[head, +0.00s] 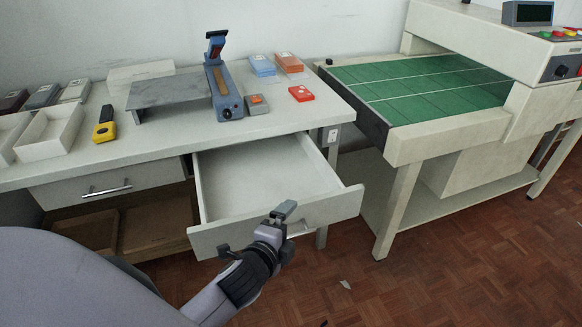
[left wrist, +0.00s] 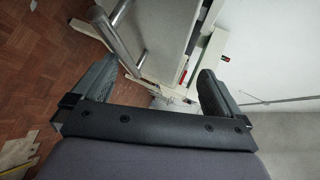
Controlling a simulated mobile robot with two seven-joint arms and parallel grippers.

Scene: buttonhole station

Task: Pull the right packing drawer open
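The right packing drawer (head: 325,209) is pulled well out from under the bench in the head view, its pale inside empty. In the left wrist view, my left gripper's two fingers (left wrist: 154,88) are wide apart. A metal bar handle (left wrist: 122,36) shows close to the left finger, and neither finger is closed on it. Whether that finger touches the bar I cannot tell. My right gripper is not in view.
A closed left drawer (head: 65,194) with a bar handle is under the bench (head: 165,143). The bench carries trays, a blue-and-grey device (head: 225,92) and small boxes. A green-topped machine table (head: 430,85) stands at right. The floor in front is mostly clear.

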